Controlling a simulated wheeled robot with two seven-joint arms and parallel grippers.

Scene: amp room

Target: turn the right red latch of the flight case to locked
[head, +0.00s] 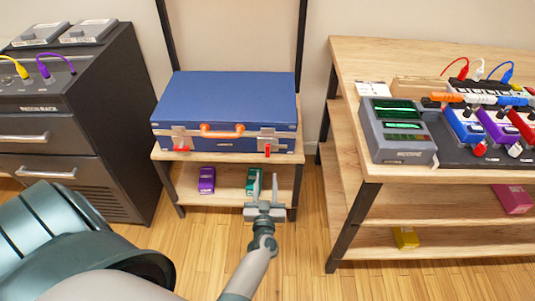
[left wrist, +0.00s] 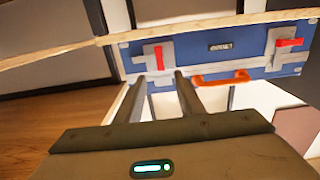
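The blue flight case (head: 225,100) lies shut on the wooden stand, its orange handle (head: 222,131) facing me. Its right red latch (head: 267,150) stands upright; in the left wrist view, which is upside down, this latch (left wrist: 159,57) shows just beyond the fingertips. The left red latch (head: 181,149) lies level and also shows in the left wrist view (left wrist: 290,42). My left gripper (head: 265,180) is open and empty, in front of and below the right latch, its fingers pointing at the case. It does not appear to touch the latch. My right gripper is out of view.
The stand's lower shelf holds a purple box (head: 207,180) and a green box (head: 253,181). A black rack cabinet (head: 85,120) stands left. Open floor lies between.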

